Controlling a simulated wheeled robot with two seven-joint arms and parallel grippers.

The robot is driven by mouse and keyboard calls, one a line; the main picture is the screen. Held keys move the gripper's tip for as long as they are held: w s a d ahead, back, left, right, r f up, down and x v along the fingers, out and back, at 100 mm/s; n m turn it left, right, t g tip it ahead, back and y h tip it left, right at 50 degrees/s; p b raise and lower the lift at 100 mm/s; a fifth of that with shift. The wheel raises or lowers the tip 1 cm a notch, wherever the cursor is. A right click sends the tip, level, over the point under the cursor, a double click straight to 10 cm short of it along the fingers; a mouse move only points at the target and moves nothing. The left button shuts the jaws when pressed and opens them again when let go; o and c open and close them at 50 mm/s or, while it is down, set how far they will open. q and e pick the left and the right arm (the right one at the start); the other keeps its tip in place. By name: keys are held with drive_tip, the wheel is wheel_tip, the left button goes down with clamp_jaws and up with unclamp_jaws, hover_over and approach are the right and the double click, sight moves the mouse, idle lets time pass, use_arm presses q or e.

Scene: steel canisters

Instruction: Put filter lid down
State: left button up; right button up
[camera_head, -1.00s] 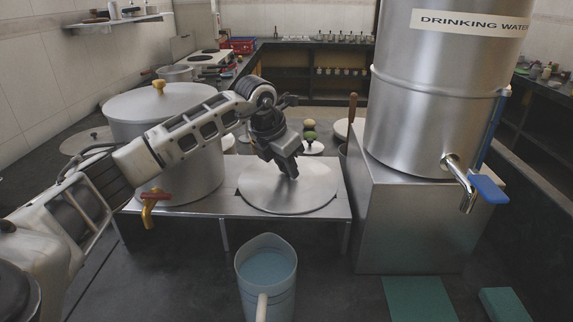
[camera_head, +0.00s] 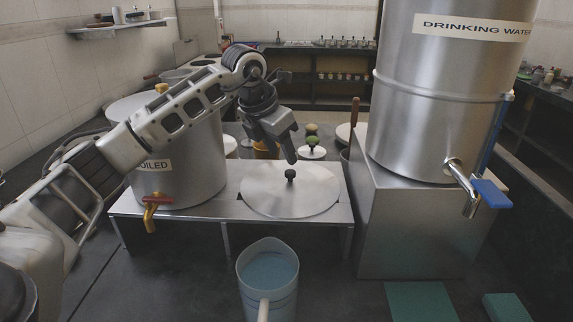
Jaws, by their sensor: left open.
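The filter lid (camera_head: 270,196), a flat round steel disc with a small black knob (camera_head: 291,175), lies flat on the low steel stand (camera_head: 215,215) in the middle. My left gripper (camera_head: 286,153) is just above and behind the knob, pointing down. It is open and empty, clear of the knob. The tall steel drinking water filter (camera_head: 440,100) stands at the right on a steel box. My right gripper is not in view.
A large steel pot (camera_head: 190,170) with a yellow-red tap stands on the stand's left, partly behind my left arm. A jug (camera_head: 268,275) of bluish liquid stands in front. The filter's tap (camera_head: 470,190) juts out at right. Green blocks (camera_head: 420,300) lie at the front right.

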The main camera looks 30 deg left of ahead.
use_arm(q)
drive_tip(key=v, duration=0.5)
drive_tip(key=shift+r, duration=0.2)
